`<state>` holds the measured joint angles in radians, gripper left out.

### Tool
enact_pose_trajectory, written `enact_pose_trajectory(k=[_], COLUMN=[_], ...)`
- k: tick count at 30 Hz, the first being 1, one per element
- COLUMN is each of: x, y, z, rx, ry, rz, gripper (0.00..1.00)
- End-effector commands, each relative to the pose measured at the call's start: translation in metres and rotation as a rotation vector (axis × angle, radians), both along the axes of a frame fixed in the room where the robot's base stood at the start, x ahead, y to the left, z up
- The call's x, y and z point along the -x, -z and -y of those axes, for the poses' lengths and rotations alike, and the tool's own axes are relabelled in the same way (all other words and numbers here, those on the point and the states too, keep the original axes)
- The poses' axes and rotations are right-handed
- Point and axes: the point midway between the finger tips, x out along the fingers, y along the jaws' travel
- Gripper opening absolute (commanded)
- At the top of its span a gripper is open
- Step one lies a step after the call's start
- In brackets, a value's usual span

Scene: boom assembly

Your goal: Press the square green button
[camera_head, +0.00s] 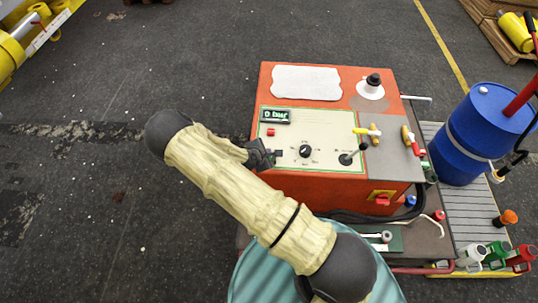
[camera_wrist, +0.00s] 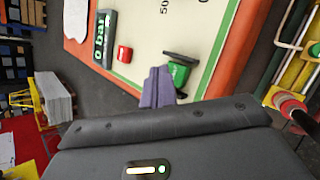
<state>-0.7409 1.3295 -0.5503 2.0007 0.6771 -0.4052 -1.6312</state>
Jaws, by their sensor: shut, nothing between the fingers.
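The square green button (camera_wrist: 179,73) shows in the wrist view on the cream panel of the orange-red control box. A dark flat piece lies across its upper edge. My gripper (camera_wrist: 156,86) is shut and empty, with its fingertips just left of the green button. I cannot tell whether they touch it. In the head view my gripper (camera_head: 266,155) is at the left part of the panel, below the red button (camera_head: 270,132). The green button is hidden there behind my gripper. The display (camera_head: 275,115) above the red button reads "0 bar".
A black knob (camera_head: 305,151) and a lever (camera_head: 350,156) stand right of my gripper on the panel. A blue barrel (camera_head: 478,140) stands right of the box. The dark floor at left is mostly clear.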

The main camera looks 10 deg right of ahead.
Motion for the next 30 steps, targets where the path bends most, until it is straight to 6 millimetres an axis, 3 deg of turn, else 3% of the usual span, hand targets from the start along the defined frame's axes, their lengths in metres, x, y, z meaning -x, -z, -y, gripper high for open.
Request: enact_pose_trajectory(k=[10, 30], x=[0.0, 0.0], y=[-0.003, -0.052], z=[0.0, 0.0], rx=[0.0, 0.001], ry=[-0.001, -0.001], rz=[0.001, 0.0], gripper=[0.0, 0.0])
